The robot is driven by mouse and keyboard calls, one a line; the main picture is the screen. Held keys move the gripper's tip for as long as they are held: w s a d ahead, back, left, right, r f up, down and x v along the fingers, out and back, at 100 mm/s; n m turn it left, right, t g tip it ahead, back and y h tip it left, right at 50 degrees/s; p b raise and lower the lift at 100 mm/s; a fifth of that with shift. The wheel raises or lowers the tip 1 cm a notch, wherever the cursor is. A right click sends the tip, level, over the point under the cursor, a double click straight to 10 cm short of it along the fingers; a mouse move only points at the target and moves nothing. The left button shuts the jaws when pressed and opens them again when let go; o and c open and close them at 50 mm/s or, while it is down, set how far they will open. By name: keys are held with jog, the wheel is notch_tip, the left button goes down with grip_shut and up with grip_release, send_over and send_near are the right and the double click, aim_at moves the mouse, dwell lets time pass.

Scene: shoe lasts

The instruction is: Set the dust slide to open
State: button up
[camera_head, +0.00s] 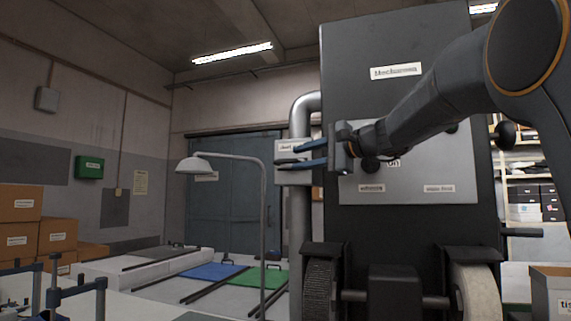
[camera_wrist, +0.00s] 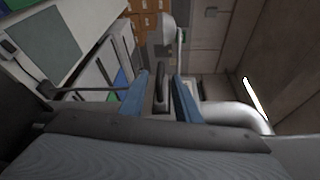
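The dust slide is a pale plate assembly (camera_head: 294,177) on the grey dust pipe (camera_head: 299,215), left of the dark machine. A small label at its top seems to read "shut", though it is partly blurred. My gripper (camera_head: 278,156) reaches left across the front of the slide, its two blue fingers one above the other and apart. In the wrist view my gripper (camera_wrist: 160,83) has a dark upright handle (camera_wrist: 162,90) between its fingers, with a narrow gap seeming to show on each side. The fingers hide part of the slide in the head view.
The dark machine cabinet (camera_head: 400,40) with its grey control panel (camera_head: 430,190) stands beside the pipe. A pale lamp (camera_head: 195,165) on a thin post stands just left of the slide. Blue and green mats (camera_head: 213,271) lie behind; cardboard boxes (camera_head: 20,205) are at left.

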aim_at(291, 161)
jog(key=p+x, duration=0.2)
jog(key=x, duration=0.4)
jog(key=shift+w, duration=0.3)
grip_shut()
